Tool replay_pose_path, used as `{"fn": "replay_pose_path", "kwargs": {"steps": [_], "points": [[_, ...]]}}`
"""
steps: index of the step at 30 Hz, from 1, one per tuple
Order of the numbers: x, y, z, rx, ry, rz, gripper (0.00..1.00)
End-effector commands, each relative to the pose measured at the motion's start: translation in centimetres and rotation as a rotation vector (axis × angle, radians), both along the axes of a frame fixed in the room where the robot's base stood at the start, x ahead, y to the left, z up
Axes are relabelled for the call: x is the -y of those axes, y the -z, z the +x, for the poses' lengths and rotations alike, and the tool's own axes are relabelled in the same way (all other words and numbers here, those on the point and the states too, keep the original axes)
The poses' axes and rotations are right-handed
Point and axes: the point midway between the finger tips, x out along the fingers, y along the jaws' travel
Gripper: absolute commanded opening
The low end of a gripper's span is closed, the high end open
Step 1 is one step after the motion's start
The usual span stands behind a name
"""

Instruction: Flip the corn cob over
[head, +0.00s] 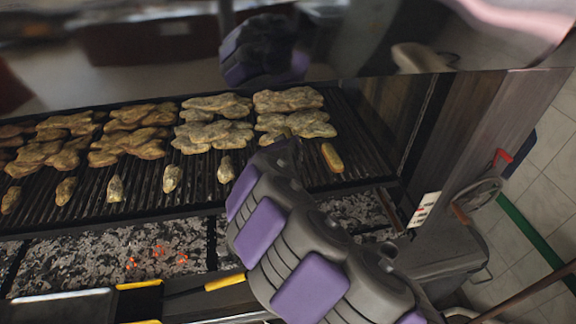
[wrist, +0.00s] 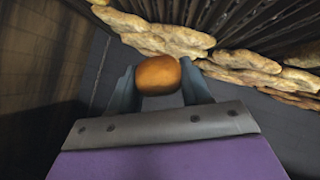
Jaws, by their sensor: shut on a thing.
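A rounded orange-brown corn cob (wrist: 158,75) is between the two dark fingers of my gripper (wrist: 160,90) in the wrist view, seen end-on. The gripper is shut on it. In the head view my gripper (head: 286,150) is over the right part of the grill, and its own body hides most of what it holds. A yellow-orange cob (head: 332,157) shows on the grate just right of the gripper in the head view. I cannot tell from the head view whether it touches the gripper.
Several browned meat pieces (head: 213,135) lie in rows on the grate. Several pale, charred cobs (head: 172,178) lie along its front. Glowing coals (head: 155,258) sit below the front edge. A metal side wall (head: 395,120) bounds the grill at the right.

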Motion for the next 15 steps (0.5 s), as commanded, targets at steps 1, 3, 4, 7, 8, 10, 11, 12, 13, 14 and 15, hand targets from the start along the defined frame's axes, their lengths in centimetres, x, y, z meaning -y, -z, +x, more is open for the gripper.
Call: {"fn": "replay_pose_path", "kwargs": {"steps": [1,3,4,7,8,10,11,12,13,14,15], "points": [[0.03,0.33,-0.01,0.001,-0.002,-0.017,0.26],[-0.18,0.35,0.12,0.005,-0.008,-0.026,0.26],[-0.14,0.37,0.15,0.006,-0.008,-0.033,0.26],[-0.11,0.49,0.14,0.001,-0.012,-0.056,0.26],[-0.13,0.44,0.17,0.004,-0.013,-0.063,0.26],[-0.21,0.39,0.12,0.003,-0.016,-0.080,0.26],[-0.15,0.41,0.08,0.003,-0.015,-0.089,0.26],[-0.08,0.42,0.04,0.003,-0.015,-0.101,0.26],[-0.06,0.45,0.00,0.004,-0.016,-0.111,0.26],[-0.01,0.51,-0.03,0.003,-0.015,-0.122,0.26],[-0.10,0.53,0.01,0.001,-0.023,-0.149,0.25]]}}
